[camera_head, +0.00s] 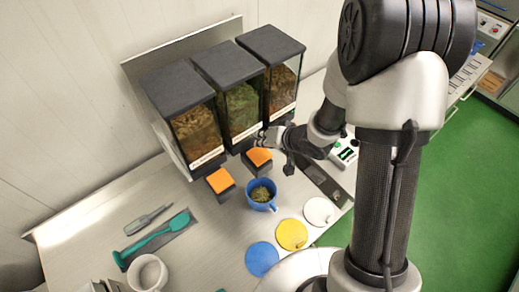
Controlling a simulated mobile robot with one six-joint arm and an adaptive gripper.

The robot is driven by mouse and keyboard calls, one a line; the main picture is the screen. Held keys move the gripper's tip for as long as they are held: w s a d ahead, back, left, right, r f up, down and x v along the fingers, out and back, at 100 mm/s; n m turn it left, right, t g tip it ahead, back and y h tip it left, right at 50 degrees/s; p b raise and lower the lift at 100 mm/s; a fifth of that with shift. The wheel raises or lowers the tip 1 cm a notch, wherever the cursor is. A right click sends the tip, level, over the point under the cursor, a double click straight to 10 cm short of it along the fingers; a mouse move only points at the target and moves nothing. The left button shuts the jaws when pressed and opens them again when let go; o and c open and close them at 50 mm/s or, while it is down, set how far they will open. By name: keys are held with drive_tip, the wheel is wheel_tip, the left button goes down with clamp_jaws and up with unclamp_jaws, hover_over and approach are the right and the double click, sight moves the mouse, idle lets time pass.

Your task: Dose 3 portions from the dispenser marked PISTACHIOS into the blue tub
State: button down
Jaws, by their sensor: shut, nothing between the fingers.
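Three dispensers with black lids stand in a row against the back panel. The left one (197,135) holds brownish pieces, the middle one (241,108) green pieces and the right one (282,90) reddish-brown pieces. Their white labels are too small to read. An orange-topped block (220,181) sits below the left dispenser and another (259,157) below the middle one. The blue tub (262,204) stands on the counter in front of the middle block, with greenish pieces inside. My gripper (268,140) is shut and empty, just above and right of the middle block; contact cannot be told.
Blue (262,259), yellow (292,234) and white (319,211) discs lie in front of the tub. A device with a green display (346,153) is at right. A teal spatula (155,238) and a white cup (148,273) are at left. My arm covers the right side.

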drive_tip(key=shift+r+p, duration=1.1)
drive_tip(key=shift+r, duration=0.3)
drive_tip(key=shift+f, duration=0.1)
idle(1.2)
